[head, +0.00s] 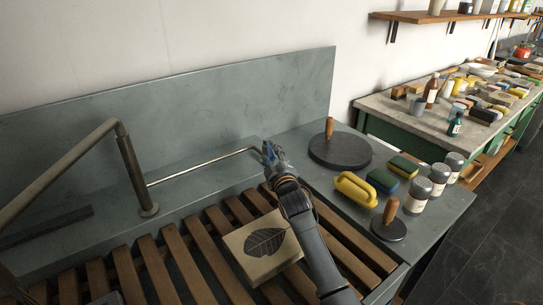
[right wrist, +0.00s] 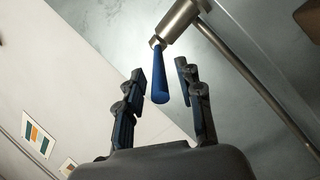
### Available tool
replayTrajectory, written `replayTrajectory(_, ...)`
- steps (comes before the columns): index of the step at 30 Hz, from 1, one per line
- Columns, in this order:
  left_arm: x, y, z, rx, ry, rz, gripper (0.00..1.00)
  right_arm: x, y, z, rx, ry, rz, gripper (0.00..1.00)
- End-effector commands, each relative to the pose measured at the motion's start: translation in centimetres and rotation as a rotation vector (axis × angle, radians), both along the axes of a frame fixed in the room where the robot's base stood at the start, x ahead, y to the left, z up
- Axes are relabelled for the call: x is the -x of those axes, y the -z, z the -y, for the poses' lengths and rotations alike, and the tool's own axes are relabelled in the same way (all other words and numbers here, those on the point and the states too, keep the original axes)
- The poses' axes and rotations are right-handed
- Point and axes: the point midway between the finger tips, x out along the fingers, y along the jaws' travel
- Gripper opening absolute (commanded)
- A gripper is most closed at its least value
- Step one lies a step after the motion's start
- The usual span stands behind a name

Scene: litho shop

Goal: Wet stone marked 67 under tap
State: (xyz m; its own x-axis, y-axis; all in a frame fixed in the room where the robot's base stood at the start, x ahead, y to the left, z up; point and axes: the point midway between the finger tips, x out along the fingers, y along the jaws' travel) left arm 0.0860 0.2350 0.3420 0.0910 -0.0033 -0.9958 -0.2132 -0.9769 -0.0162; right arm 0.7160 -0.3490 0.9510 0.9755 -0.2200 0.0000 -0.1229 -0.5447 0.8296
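A pale stone with a dark leaf image (head: 262,245) lies flat on the wooden slats of the sink; no number is readable on it. The tap's bent pipe (head: 134,170) stands at the left, and a thin metal rod (head: 205,166) runs along the back of the sink to my right gripper (head: 268,153). In the right wrist view a blue tapered lever (right wrist: 160,84) on a metal fitting (right wrist: 176,24) is between the fingers of my right gripper (right wrist: 163,92), with gaps on both sides. My left gripper is not in view.
A cluttered bench (head: 400,104) stands beyond. My right forearm passes right of the stone.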

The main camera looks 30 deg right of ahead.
Motion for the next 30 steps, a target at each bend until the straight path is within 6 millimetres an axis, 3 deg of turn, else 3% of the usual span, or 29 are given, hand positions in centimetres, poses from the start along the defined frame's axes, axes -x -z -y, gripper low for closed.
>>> replayTrajectory(2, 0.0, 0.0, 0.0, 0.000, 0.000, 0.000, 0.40, 0.0, 0.0, 0.0, 0.000, 0.000, 0.000, 0.34)
replayTrajectory(7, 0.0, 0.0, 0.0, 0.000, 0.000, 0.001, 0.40, 0.0, 0.0, 0.0, 0.000, 0.000, 0.000, 0.00)
replayTrajectory(17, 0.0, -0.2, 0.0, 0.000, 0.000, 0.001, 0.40, 0.0, -0.1, 0.1, 0.002, -0.004, 0.000, 0.00)
replayTrajectory(30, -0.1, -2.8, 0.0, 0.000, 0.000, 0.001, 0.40, 0.2, -0.5, 1.6, 0.012, -0.177, 0.006, 0.00)
